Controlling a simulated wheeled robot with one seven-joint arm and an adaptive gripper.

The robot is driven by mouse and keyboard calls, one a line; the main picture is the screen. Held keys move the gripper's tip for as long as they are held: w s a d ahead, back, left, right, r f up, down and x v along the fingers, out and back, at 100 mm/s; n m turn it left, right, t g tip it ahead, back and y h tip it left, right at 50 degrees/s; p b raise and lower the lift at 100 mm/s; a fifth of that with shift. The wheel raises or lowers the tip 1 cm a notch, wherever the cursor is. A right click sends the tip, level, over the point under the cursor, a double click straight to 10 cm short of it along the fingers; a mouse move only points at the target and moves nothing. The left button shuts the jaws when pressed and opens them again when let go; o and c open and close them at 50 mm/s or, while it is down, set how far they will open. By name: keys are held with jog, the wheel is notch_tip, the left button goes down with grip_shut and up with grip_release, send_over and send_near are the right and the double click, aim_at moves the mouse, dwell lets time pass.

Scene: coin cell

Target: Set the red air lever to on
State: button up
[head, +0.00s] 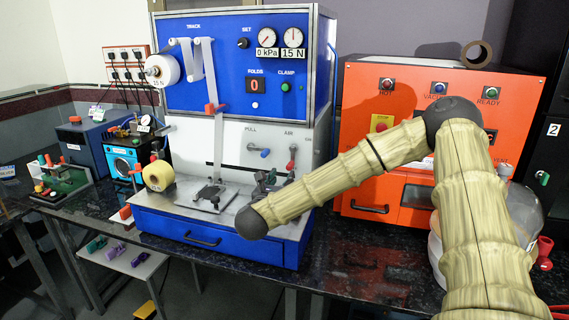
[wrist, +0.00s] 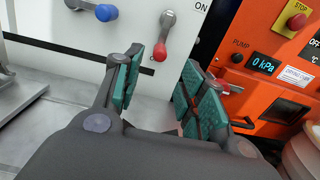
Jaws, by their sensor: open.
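The red air lever (wrist: 160,50) hangs down from its grey pivot on the white panel, tilted slightly left at its tip. The ON label (wrist: 201,6) is up and to the right of it in the wrist view. In the head view the lever (head: 291,164) is under the AIR label. My gripper (wrist: 162,75) is open and empty, with green-padded fingers. In the wrist view the red handle appears between and just beyond the fingertips; I cannot tell whether they touch it. In the head view my gripper (head: 264,184) is partly hidden behind my arm.
A blue-handled lever (wrist: 105,12) is left of the red one. The orange oven (head: 350,130) with a yellow-backed stop button (wrist: 297,21) stands close on the right. The air gauge (head: 267,40) reads 0 kPa. A metal plate (head: 207,199) lies left of my gripper.

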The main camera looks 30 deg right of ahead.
aim_at(289, 168)
jog(key=p+x, duration=0.2)
jog(key=x, duration=0.6)
jog(key=shift+w+d+r, duration=0.15)
jog(key=shift+d, duration=0.05)
jog(key=shift+p+x, duration=0.45)
jog(key=shift+x, duration=0.5)
jog(key=shift+c, duration=0.2)
grip_shut()
